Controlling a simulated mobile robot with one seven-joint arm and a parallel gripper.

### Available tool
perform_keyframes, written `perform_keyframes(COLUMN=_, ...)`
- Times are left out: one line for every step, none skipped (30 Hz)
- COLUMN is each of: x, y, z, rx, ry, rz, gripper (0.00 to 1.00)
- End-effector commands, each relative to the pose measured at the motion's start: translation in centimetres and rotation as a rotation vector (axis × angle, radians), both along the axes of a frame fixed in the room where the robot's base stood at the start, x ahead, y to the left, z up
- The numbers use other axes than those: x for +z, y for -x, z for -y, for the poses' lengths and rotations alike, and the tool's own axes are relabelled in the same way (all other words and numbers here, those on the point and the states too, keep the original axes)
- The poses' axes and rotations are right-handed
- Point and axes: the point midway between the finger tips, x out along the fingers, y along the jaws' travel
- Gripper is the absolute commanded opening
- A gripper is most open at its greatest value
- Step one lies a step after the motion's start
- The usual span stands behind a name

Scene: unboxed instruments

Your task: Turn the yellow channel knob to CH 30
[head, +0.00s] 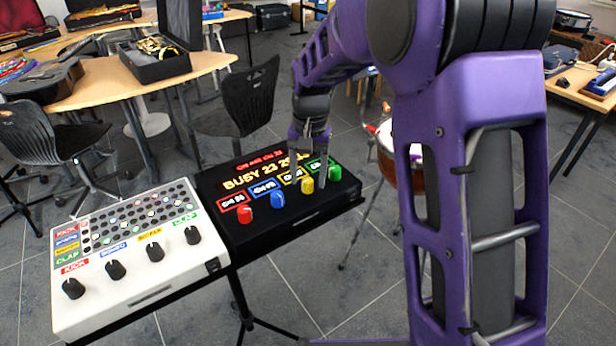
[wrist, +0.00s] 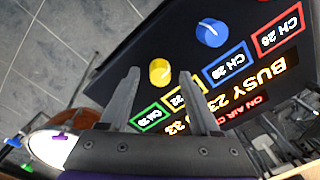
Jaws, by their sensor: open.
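The yellow channel knob (head: 307,185) is on the front of a black box (head: 240,170), between the blue knob (head: 277,199) and the green knob (head: 334,171). In the wrist view the yellow knob (wrist: 160,71) has a pale pointer line and appears between the two fingertips. My gripper (head: 311,162) is open above the box, by the yellow and green knobs; its fingers (wrist: 160,76) look apart from the knob. The yellow display (wrist: 186,90) is partly hidden by a finger; its number seems to end in 22. The green knob is hidden in the wrist view.
A red knob (head: 244,213) is at the box's left end; its display reads CH 26 (wrist: 279,29). Lit text on top says BUSY 23 and more. A white drum-machine box (head: 140,285) stands to the left.

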Motion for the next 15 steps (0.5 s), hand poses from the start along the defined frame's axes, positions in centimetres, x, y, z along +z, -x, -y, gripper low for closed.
perform_keyframes(x=-0.16, y=0.01, z=-0.02, rx=0.000, ry=0.000, rz=0.000, gripper=0.63)
perform_keyframes(x=-0.19, y=0.01, z=-0.02, rx=0.000, ry=0.000, rz=0.000, gripper=0.63)
perform_keyframes(x=-0.21, y=0.01, z=-0.02, rx=0.000, ry=0.000, rz=0.000, gripper=0.63)
perform_keyframes(x=-0.21, y=0.01, z=-0.02, rx=0.000, ry=0.000, rz=0.000, gripper=0.63)
perform_keyframes(x=-0.20, y=0.01, z=-0.02, rx=0.000, ry=0.000, rz=0.000, gripper=0.63)
perform_keyframes(x=-0.19, y=0.01, z=-0.02, rx=0.000, ry=0.000, rz=0.000, gripper=0.63)
perform_keyframes(x=-0.19, y=0.01, z=-0.02, rx=0.000, ry=0.000, rz=0.000, gripper=0.63)
perform_keyframes(x=-0.19, y=0.01, z=-0.02, rx=0.000, ry=0.000, rz=0.000, gripper=0.63)
perform_keyframes(x=-0.18, y=0.01, z=-0.02, rx=0.000, ry=0.000, rz=0.000, gripper=0.60)
perform_keyframes(x=-0.18, y=0.01, z=-0.02, rx=0.000, ry=0.000, rz=0.000, gripper=0.54)
perform_keyframes(x=-0.18, y=0.01, z=-0.02, rx=0.000, ry=0.000, rz=0.000, gripper=0.49)
perform_keyframes(x=-0.17, y=0.01, z=-0.02, rx=0.000, ry=0.000, rz=0.000, gripper=0.42)
perform_keyframes(x=-0.17, y=0.01, z=-0.02, rx=0.000, ry=0.000, rz=0.000, gripper=0.36)
perform_keyframes(x=-0.17, y=0.01, z=-0.02, rx=0.000, ry=0.000, rz=0.000, gripper=0.31)
perform_keyframes(x=-0.16, y=0.01, z=-0.02, rx=0.000, ry=0.000, rz=0.000, gripper=0.24)
